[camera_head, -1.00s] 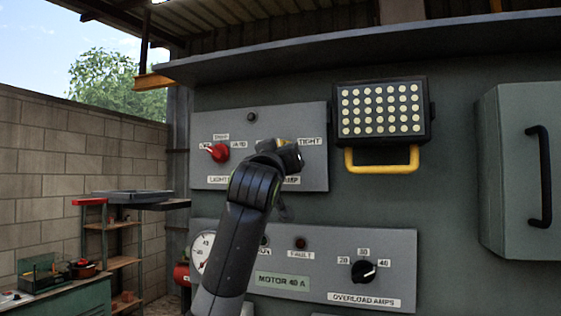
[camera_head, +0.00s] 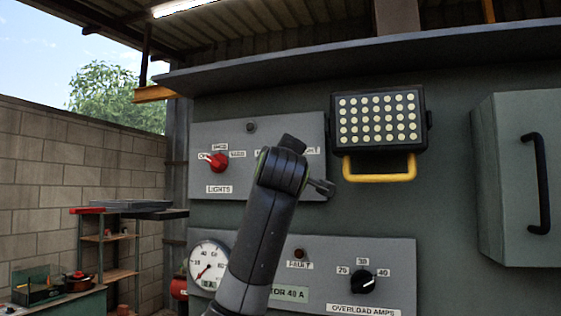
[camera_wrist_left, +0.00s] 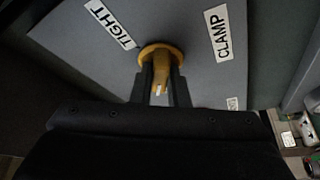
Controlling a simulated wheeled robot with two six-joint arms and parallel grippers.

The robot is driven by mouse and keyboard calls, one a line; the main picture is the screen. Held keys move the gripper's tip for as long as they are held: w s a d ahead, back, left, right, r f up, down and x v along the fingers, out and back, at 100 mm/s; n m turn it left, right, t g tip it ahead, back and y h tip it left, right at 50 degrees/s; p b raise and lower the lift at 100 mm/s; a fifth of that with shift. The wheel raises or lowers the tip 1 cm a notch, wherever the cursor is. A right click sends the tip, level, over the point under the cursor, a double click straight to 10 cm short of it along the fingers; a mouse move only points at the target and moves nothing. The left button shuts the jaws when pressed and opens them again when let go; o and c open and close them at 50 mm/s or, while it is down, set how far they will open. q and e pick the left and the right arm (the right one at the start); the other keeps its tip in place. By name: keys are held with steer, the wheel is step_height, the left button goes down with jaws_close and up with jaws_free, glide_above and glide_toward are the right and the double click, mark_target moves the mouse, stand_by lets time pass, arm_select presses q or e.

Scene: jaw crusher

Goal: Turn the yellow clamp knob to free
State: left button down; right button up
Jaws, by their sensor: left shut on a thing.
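The yellow clamp knob (camera_wrist_left: 162,52) shows in the left wrist view, with a round base on a grey panel and a bar standing out from it. My left gripper (camera_wrist_left: 161,88) is shut on the bar, one dark finger on each side. The TIGHT label (camera_wrist_left: 109,23) lies to the upper left of the knob and the CLAMP label (camera_wrist_left: 222,33) to its right. A third label (camera_wrist_left: 232,103) is too small to read. In the head view my left arm and wrist hide the knob and most of its labels. My right gripper is in neither view.
The red LIGHTS knob (camera_head: 217,162) sits left of my wrist on the same panel. A lamp with a yellow handle (camera_head: 380,168) hangs to the right. Below are a gauge (camera_head: 208,267) and the black overload dial (camera_head: 363,281). A cabinet door handle (camera_head: 539,180) stands out at far right.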

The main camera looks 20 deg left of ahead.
arm_select(q)
steer(key=shift+f+n+g, duration=0.15)
steer(key=shift+n+g, duration=0.15)
steer(key=c, duration=1.4)
jaws_free()
steer(key=b+v, duration=0.8)
steer(key=v, duration=0.9)
steer(key=shift+s+b, duration=0.15)
steer(key=shift+b, duration=0.15)
steer(key=shift+d+f, duration=0.1)
steer(key=shift+d, duration=0.05)
